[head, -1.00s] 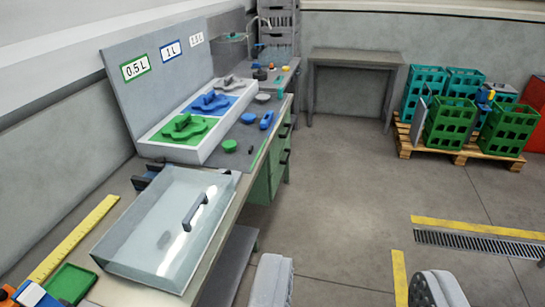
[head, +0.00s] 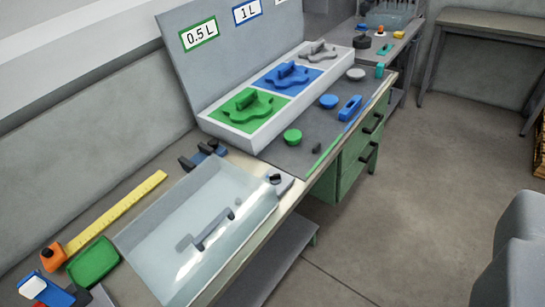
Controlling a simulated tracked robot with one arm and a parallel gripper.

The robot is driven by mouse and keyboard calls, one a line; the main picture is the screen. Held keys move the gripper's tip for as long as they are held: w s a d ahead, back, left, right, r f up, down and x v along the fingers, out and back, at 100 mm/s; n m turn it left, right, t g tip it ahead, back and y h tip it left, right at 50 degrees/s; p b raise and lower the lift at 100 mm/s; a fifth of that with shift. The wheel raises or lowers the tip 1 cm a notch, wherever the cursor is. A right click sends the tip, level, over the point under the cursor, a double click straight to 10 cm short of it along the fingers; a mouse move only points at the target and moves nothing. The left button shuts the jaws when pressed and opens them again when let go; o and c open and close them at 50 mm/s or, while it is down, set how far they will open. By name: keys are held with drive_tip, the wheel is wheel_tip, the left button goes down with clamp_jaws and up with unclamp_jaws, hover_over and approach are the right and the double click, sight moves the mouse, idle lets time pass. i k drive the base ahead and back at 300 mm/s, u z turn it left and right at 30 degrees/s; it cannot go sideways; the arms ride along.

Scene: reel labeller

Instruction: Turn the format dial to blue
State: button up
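A small black knob (head: 275,179) sits on a grey block at the right back corner of the clear-lidded case (head: 135,235). It may be the format dial; its setting and any colour marks are too small to read. The case lid is shut and has a dark grey handle (head: 212,229). Behind it, a white-framed rack (head: 240,137) holds a green plate (head: 249,106), a blue plate (head: 287,78) and a grey one, each with a raised shaped piece. Signs reading 0.5 L (head: 199,34) and 1 L (head: 247,11) stand above. My gripper does not show.
Green (head: 292,137), blue (head: 328,101) and grey (head: 356,74) round pieces and a blue block (head: 350,107) lie on the bench. A yellow ruler (head: 116,212) and green tray (head: 93,262) lie at left. Grey parts at lower right may be mine. The floor right of the bench is clear.

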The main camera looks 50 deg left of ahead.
sight(275, 179)
drive_tip(key=u, duration=0.5)
drive_tip(key=i, duration=0.95)
drive_tip(key=u, duration=0.7)
